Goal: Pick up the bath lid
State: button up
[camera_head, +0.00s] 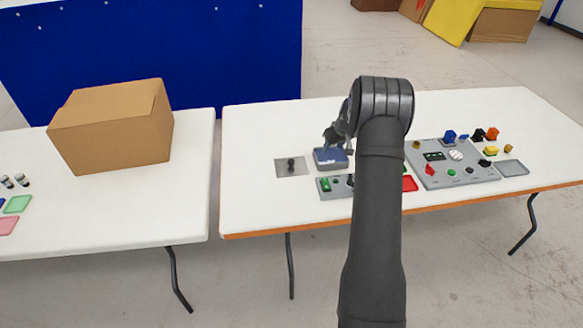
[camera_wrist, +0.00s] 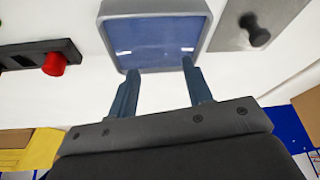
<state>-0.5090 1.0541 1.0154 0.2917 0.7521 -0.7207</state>
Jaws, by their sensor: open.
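The bath lid is a flat grey plate with a dark knob on top, lying on the white table (camera_head: 262,200) left of the bath; I see the lid in the head view (camera_head: 282,171) and at the upper right of the wrist view (camera_wrist: 222,32). The bath is a grey open tray with a blue inside (camera_head: 323,163), also at the top of the wrist view (camera_wrist: 155,42). My gripper (camera_wrist: 160,69) is open and empty, its fingertips overlapping the bath's edge in the wrist view, to one side of the lid. In the head view my arm partly hides the gripper.
A grey strip with green and dark parts (camera_head: 326,187) lies in front of the bath, partly behind my arm. A grey board with several small coloured parts (camera_head: 470,178) lies right of my arm. The table left of the lid is clear. A cardboard box (camera_head: 110,130) stands on another table.

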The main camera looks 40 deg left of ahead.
jog(key=shift+o, duration=0.4)
jog(key=s+a+r+n+g, duration=0.2)
jog(key=s+a+r+n, duration=0.3)
jog(key=s+r, duration=0.55)
jog(key=n, duration=0.1)
send_near(291, 161)
jog(key=shift+w+f, duration=0.25)
jog(key=shift+f, duration=0.9)
jog(key=shift+y, duration=0.3)
jog(key=shift+x, duration=3.2)
jog(key=shift+s+a+r, duration=0.15)
grip_shut()
